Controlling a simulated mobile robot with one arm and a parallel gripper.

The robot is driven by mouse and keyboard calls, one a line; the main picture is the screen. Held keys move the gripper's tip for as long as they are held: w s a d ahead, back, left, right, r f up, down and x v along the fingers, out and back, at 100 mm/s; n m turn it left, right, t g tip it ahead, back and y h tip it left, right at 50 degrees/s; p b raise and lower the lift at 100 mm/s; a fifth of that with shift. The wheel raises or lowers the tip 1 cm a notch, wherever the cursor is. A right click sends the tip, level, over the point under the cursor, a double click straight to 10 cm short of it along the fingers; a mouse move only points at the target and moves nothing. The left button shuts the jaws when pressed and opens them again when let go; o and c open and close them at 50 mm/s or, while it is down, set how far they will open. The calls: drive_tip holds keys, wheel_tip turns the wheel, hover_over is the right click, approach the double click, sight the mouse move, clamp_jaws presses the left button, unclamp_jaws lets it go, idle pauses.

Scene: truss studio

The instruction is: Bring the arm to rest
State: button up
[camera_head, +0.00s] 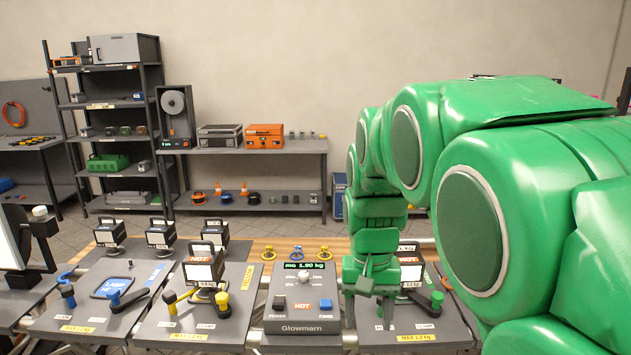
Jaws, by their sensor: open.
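My gripper (369,318) is at the end of my green arm, which reaches in from the right side of the head view. It points down over the right-hand grey panel (422,335), which is labelled MAX 1.2 kg. Its two fingers are apart, and nothing shows held between them. I cannot tell whether the fingertips touch the panel. A dark lamp-like block with a HOT label (408,247) stands behind the gripper and is partly hidden by it. A black lever with a green knob (437,299) is just right of the gripper.
The Glowmarn console (303,326) is close left of the gripper. Further left are a panel with a HOT block (203,265) and a panel with a blue pad (113,287). Several black blocks stand behind. Shelves (112,104) and a bench (250,151) line the wall.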

drive_tip(key=s+d+f, duration=0.2)
drive_tip(key=s+d, duration=0.1)
drive_tip(key=s, duration=0.9)
drive_tip(key=s+d+f+n, duration=0.1)
drive_tip(key=s+d+f, duration=0.1)
drive_tip(key=s, duration=1)
drive_tip(key=shift+d+f+g, duration=0.3)
drive_tip(key=shift+d+f, duration=0.1)
drive_tip(key=shift+f, duration=0.1)
